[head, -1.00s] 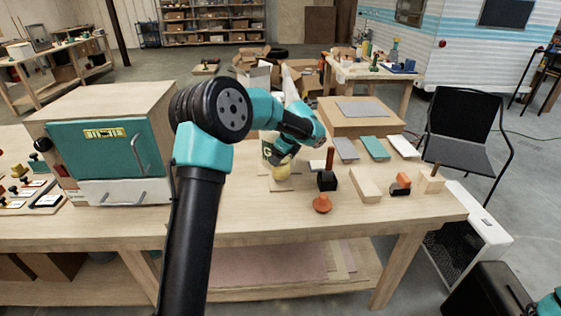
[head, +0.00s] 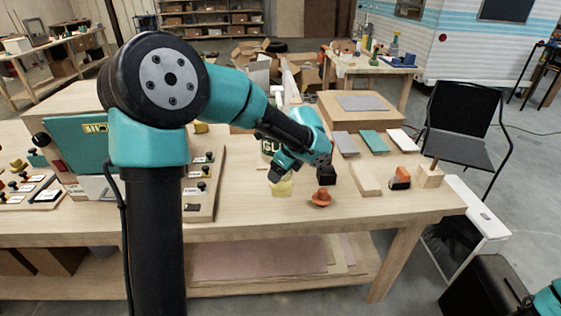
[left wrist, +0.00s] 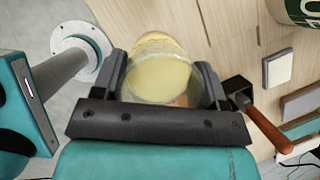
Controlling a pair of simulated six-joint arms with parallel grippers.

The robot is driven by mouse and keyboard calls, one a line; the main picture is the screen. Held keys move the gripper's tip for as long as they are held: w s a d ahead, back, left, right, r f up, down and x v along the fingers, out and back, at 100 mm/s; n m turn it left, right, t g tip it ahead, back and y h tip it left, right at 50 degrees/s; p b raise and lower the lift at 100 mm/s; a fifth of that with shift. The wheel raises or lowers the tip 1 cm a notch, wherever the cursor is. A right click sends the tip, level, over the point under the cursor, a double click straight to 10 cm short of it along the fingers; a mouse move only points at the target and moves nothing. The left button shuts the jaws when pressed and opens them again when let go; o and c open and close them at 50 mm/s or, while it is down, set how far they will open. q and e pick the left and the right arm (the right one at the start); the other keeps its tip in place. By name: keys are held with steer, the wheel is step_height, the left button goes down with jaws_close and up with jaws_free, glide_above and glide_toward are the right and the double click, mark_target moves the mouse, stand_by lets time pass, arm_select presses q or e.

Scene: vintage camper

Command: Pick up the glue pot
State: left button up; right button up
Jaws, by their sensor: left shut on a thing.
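The glue pot (head: 281,187) is a clear pot with pale yellow contents. My left gripper (head: 279,172) reaches over from the left and is shut on it. In the left wrist view the pot (left wrist: 158,78) sits between the two dark fingers of my left gripper (left wrist: 165,90), with its open top facing the camera. It looks held near the table's front side; its exact height is hard to tell. A larger container lettered "GLU" (head: 269,147) stands just behind, partly hidden by my arm. My right gripper is not in view.
Wood blocks (head: 365,180) stand farther right. A panel with labels and knobs (head: 201,205) and a teal-fronted cabinet (head: 75,140) are left. The table's front edge is near.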

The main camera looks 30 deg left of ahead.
arm_select(q)
steer(key=shift+s+d, duration=0.3)
steer(key=shift+s, duration=0.15)
